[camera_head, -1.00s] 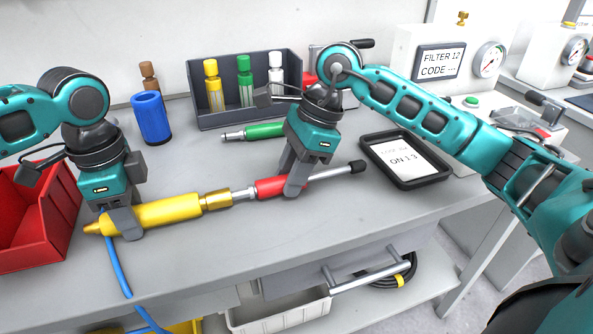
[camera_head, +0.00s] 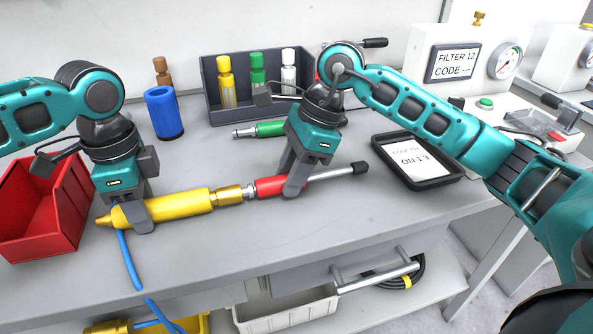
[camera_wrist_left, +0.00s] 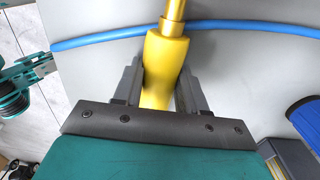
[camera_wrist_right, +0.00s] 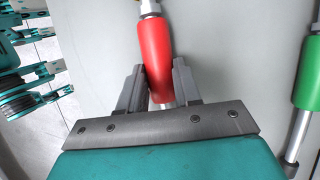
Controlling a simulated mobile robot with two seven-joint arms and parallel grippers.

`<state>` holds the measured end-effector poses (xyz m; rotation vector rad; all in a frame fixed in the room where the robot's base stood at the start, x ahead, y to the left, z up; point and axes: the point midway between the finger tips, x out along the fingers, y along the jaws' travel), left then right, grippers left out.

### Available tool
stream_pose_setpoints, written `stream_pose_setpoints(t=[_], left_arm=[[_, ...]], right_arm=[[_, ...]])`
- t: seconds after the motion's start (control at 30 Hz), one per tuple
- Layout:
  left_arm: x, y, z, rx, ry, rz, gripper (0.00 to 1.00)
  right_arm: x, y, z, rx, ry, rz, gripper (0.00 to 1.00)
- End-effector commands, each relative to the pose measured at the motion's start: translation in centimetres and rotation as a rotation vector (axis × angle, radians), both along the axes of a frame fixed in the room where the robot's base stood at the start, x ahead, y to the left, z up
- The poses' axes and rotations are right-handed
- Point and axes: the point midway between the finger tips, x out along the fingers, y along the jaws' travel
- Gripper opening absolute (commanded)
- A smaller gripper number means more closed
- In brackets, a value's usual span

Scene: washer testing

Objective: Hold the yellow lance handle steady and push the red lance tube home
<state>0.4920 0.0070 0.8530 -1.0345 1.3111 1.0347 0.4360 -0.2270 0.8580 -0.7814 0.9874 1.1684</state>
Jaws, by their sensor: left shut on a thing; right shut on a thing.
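The yellow lance handle (camera_head: 180,206) lies along the front of the bench, its brass collar (camera_head: 228,195) to the right. My left gripper (camera_head: 140,222) is shut around its left part; the left wrist view shows the handle (camera_wrist_left: 160,70) between the fingers. The red lance tube (camera_head: 270,187) is in line with it, with a metal rod and black tip (camera_head: 359,168) on its right. My right gripper (camera_head: 292,188) is shut on the red grip (camera_wrist_right: 155,55). A short length of silver shows between collar and red grip.
A green lance (camera_head: 268,129) lies behind my right gripper. A blue hose (camera_head: 130,262) hangs over the front edge.

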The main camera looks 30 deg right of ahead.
Motion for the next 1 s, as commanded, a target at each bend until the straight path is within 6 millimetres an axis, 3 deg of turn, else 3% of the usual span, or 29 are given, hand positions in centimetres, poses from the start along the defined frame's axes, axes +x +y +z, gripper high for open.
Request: stream_pose_setpoints(t=[0.57, 0.6, 0.87, 1.0], left_arm=[[-0.03, -0.03, -0.02, 0.000, 0.000, 0.000, 0.11], [-0.03, -0.03, -0.02, 0.000, 0.000, 0.000, 0.11], [-0.03, -0.02, -0.02, -0.001, 0.000, 0.000, 0.11], [-0.03, -0.02, -0.02, -0.001, 0.001, 0.000, 0.11]], right_arm=[[0.17, 0.70, 0.12, 0.003, -0.003, 0.002, 0.00], [0.15, 0.64, 0.11, 0.003, -0.003, 0.001, 0.37], [0.13, 0.57, 0.05, 0.002, -0.001, 0.001, 0.62], [0.12, 0.55, 0.03, 0.001, -0.001, 0.001, 0.63]])
